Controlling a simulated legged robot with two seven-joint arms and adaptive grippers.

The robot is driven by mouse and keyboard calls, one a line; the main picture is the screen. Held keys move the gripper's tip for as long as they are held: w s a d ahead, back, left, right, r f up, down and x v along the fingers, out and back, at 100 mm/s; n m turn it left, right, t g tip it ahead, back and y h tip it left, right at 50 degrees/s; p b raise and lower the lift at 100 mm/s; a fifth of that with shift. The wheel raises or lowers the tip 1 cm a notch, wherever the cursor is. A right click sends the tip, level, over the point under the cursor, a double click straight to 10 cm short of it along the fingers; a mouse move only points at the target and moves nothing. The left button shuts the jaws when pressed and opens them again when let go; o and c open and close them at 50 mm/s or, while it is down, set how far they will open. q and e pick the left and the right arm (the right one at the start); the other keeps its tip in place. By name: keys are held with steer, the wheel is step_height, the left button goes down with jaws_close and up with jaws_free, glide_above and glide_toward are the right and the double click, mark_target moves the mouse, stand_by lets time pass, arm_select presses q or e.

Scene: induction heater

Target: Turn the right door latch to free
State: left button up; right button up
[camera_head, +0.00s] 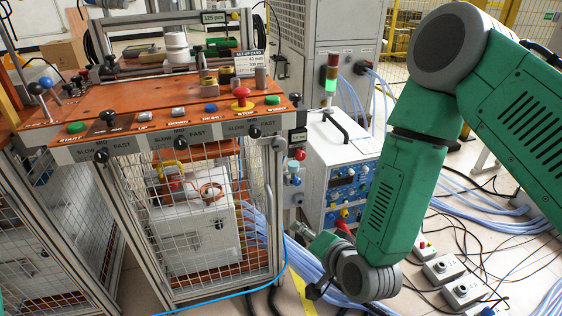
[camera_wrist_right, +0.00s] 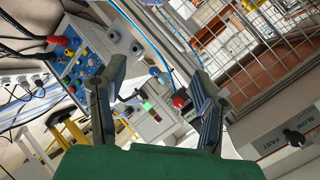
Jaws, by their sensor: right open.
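The mesh cage (camera_head: 205,225) under the orange control panel has a grey metal frame. A small grey fitting (camera_head: 279,146) sits at its upper right corner post; I cannot tell whether it is the right door latch or how it is turned. The mesh also shows at the upper right of the right wrist view (camera_wrist_right: 265,45). My right gripper (camera_head: 318,288) is low, right of the cage and apart from it, partly hidden by my wrist. In the right wrist view its two dark fingers (camera_wrist_right: 157,80) are spread with nothing held between them. My left gripper is out of view.
The orange panel (camera_head: 150,97) carries buttons and knobs. A red knob (camera_head: 300,154) and a blue one (camera_head: 294,181) project beside the cage's right post. A white-blue power unit (camera_head: 340,170) stands behind my right arm. Pale blue hoses (camera_head: 312,262) and black cables cover the floor.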

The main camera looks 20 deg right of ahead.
mark_target(280, 147)
steer(key=w+r+m+t+h+b, duration=0.2)
steer(key=w+r+m+t, duration=0.4)
steer(key=w+r+m, duration=0.45)
steer(key=w+n+b, duration=0.1)
steer(key=w, duration=0.1)
steer(key=w+n, duration=0.1)
steer(key=w, duration=0.2)
steer(key=w+n+b, duration=0.1)
steer(key=w, duration=0.1)
steer(key=shift+w+d+r+b, duration=0.25)
steer(key=shift+w+r+b, duration=0.1)
steer(key=shift+w, duration=0.05)
steer(key=w, duration=0.2)
steer(key=w+b, duration=0.1)
steer(key=w, duration=0.1)
steer(key=shift+w+a+r, duration=0.1)
steer(key=shift+a+r, duration=0.05)
steer(key=shift+a, duration=0.25)
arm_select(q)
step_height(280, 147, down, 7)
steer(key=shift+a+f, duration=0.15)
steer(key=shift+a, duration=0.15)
arm_select(e)
steer(key=shift+d, duration=0.15)
steer(key=shift+c, duration=0.4)
steer(key=c, duration=1.1)
